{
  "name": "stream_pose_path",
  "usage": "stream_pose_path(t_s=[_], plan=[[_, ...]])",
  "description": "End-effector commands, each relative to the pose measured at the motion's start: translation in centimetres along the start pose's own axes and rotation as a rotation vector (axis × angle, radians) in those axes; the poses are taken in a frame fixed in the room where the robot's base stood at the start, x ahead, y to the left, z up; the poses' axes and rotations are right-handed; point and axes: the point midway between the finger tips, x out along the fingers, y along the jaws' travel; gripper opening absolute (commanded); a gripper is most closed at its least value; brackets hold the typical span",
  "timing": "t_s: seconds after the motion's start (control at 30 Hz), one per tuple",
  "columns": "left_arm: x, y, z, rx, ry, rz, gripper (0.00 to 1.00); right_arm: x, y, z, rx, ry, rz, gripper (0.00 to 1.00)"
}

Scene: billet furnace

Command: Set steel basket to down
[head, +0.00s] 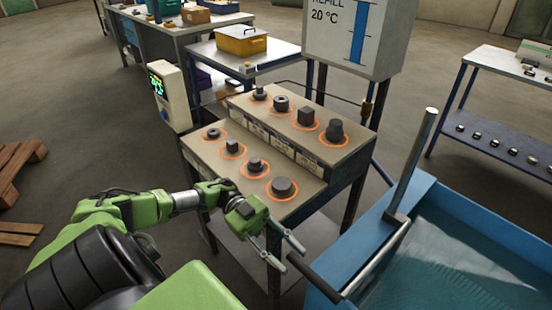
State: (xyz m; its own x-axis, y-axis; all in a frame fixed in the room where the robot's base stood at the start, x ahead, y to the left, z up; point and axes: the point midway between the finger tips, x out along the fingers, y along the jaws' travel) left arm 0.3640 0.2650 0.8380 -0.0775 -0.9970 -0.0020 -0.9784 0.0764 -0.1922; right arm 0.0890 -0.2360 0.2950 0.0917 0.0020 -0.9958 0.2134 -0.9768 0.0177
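A blue tank (331,248) filled with water (440,265) stands at the lower right. An upright steel post (415,160) rises at its near-left rim. A dark bar (352,268) slants down from the post's foot along the tank's left side. I cannot clearly make out a steel basket; any part under the water is hidden. My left gripper (294,260) is open and empty, its two fingers spread and pointing toward the tank. My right gripper is not in view.
A stepped bench (300,150) with several dark metal parts in orange rings stands behind my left gripper. A refill sign box (350,30) is above it. A metal shelf table (505,75) is at right. A wooden pallet (18,170) lies at left; floor between is clear.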

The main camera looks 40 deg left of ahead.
Motion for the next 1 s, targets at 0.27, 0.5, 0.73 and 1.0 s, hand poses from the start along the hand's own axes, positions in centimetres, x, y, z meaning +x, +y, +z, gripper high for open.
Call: stream_pose_path(t_s=[0.27,0.5,0.73,1.0], plan=[[-3.8,0.0,0.1,-0.001,-0.001,-0.001,0.32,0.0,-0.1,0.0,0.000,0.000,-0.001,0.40],[-4.6,0.0,0.1,0.000,0.000,0.001,0.32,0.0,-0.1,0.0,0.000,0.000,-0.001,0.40],[-4.6,0.1,0.1,-0.001,0.000,0.001,0.32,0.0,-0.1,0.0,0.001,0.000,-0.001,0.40],[-4.6,0.1,0.1,-0.001,0.000,0.001,0.32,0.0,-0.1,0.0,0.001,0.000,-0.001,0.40]])
